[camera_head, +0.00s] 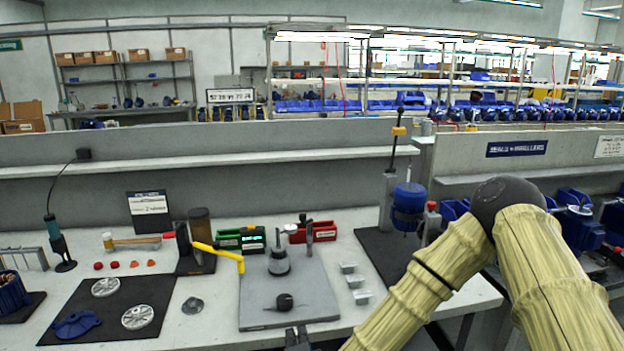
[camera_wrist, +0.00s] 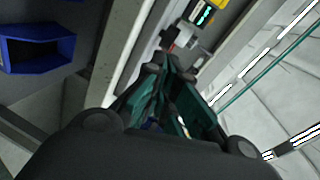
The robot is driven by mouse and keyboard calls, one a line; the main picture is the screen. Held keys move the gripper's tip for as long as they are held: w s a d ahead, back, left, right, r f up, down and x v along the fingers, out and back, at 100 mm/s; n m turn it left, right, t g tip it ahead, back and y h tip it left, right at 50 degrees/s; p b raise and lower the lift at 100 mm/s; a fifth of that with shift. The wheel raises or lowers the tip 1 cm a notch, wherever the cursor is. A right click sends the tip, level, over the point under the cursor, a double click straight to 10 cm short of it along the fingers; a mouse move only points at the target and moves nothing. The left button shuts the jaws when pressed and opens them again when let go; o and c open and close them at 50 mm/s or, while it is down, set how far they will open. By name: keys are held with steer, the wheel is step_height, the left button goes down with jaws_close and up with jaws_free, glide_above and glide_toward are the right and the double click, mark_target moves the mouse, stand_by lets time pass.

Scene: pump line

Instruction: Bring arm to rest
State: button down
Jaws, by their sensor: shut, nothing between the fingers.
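My arm, in a yellowish ribbed sleeve with a dark elbow, is bent at the right of the head view. Its forearm runs down and left out of the bottom edge. In the wrist view my gripper (camera_wrist: 168,68) points away from the camera, with its dark and teal fingers drawn together at the tips. I see nothing held. Two dark tips at the bottom edge of the head view, by the bench's front edge, look like part of my gripper, but most of it is out of frame there.
The bench (camera_head: 215,285) carries a grey plate (camera_head: 310,315) with a dark fitting, a black mat (camera_head: 75,305) with metal discs, and small red and green bins. A blue-bodied pump unit (camera_head: 408,203) stands on a post near my forearm. A blue bin (camera_wrist: 40,48) shows in the wrist view.

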steer(key=s+d+f+n+g+y, duration=0.1)
steer(key=s+d+f+n+g, duration=0.3)
steer(key=s+f, duration=0.45)
steer(key=s+d+f+n+g, duration=0.35)
steer(key=s+f, duration=0.25)
steer(key=f, duration=0.6)
steer(key=s+d+f+n+g+h, duration=0.1)
steer(key=s+d+f+g, duration=0.3)
steer(key=s+d, duration=0.5)
steer(key=s+d+f+n+g+h, duration=0.2)
steer(key=s+d+f+n+g, duration=0.2)
steer(key=s+d, duration=0.5)
steer(key=s, duration=0.4)
steer(key=shift+s+d+f+n, duration=0.3)
steer(key=shift+d+f+n, duration=0.05)
steer(key=shift+d, duration=0.05)
